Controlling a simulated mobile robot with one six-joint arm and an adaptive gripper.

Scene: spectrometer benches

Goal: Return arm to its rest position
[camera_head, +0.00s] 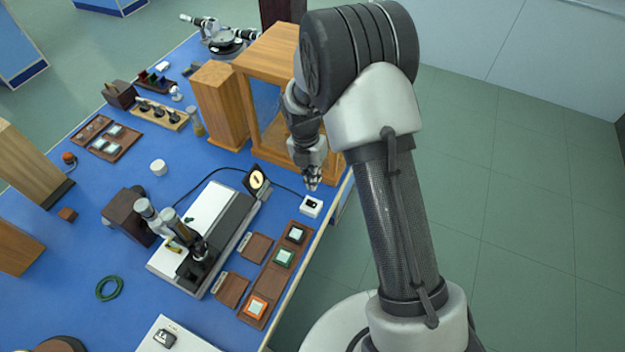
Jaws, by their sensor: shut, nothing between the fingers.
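My arm (395,215) rises at the right of the head view and bends over at the top, with its wrist hanging down towards the bench edge. My gripper (312,184) points down and is shut with nothing in it. It shows just above a small white box with a dark top (311,206) near the right edge of the blue bench (140,255). I cannot tell the exact height between them. Part of the wrist is hidden behind the upper arm.
A wooden open-fronted case (276,52) stands close behind the gripper, with a wooden block (221,105) beside it. A spectrometer (205,240) and a brown tray with coloured squares (272,281) lie left of the gripper. Green floor (520,200) is clear at right.

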